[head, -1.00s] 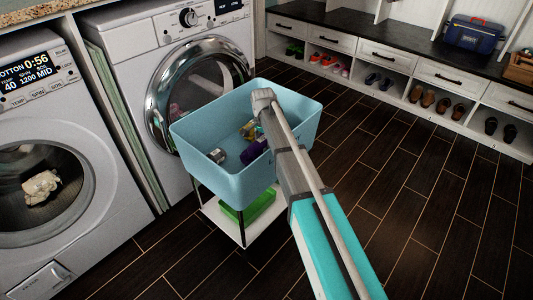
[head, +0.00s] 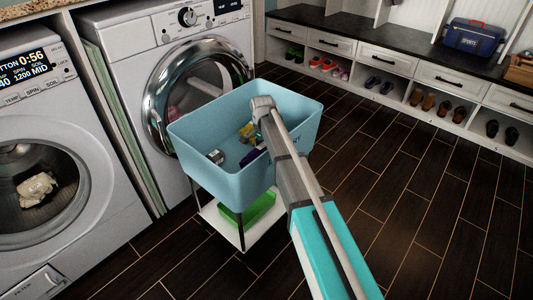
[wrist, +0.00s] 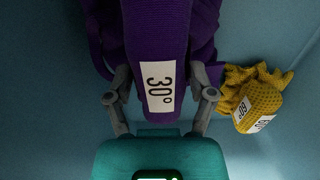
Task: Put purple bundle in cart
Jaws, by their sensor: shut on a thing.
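The purple bundle (wrist: 157,30) with a white "30°" label fills the top middle of the wrist view. My gripper (wrist: 160,85) has a finger on each side of it and is shut on it. In the head view the purple bundle (head: 250,157) shows only in part inside the blue cart basket (head: 222,178), mostly behind my arm. My gripper's fingers are hidden in the head view. The basket's blue inside surrounds the bundle in the wrist view; I cannot tell whether the bundle touches the bottom.
A yellow bundle (wrist: 255,98) labelled "60" lies beside the purple one. A green box (head: 248,208) sits on the cart's lower shelf. Washing machines (head: 178,75) stand behind and left. The floor at right is clear.

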